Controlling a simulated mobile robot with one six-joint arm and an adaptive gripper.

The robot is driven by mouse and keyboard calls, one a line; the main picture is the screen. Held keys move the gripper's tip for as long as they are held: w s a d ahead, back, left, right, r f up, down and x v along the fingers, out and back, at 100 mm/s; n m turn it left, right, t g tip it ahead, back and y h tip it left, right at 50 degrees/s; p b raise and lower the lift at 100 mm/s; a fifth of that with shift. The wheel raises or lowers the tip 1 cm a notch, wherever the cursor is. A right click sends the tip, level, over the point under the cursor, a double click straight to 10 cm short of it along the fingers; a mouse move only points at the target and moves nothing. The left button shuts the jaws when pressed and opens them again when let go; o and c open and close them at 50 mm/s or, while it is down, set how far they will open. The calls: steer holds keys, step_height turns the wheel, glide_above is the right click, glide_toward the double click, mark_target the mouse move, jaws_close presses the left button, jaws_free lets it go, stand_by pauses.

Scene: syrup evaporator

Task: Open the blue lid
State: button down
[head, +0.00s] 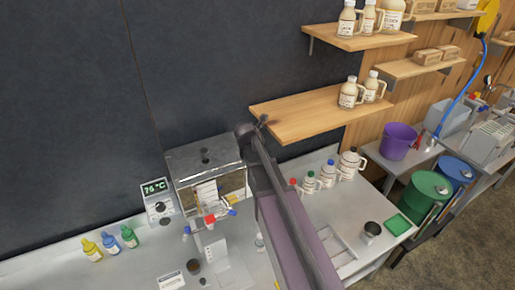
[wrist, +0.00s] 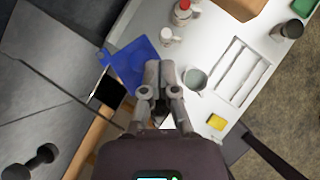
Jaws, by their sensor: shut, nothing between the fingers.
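In the wrist view, a flat blue panel (wrist: 135,62) lies to the left of my gripper (wrist: 159,66). It looks like the blue lid, but I cannot tell what it is attached to or whether it is raised. My gripper is shut and empty, with its fingertips appearing beside the panel's right edge. I cannot tell whether they touch it. In the head view my arm crosses the middle and hides part of the evaporator area; the fingers cannot be made out there, nor can the blue panel.
A metal box unit (head: 205,160) stands on the counter left of my arm. A wooden shelf (head: 300,112) is right of the arm. Capped bottles (head: 329,170) stand below it. In the wrist view, a metal cup (wrist: 195,79) and a yellow block (wrist: 217,122) lie near the gripper.

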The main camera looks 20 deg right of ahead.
steer(key=shift+w+d, duration=0.65)
steer(key=shift+d, duration=0.3)
steer(key=shift+w+d, duration=0.1)
stand_by(0.6)
steer(key=shift+w, duration=0.15)
stand_by(0.4)
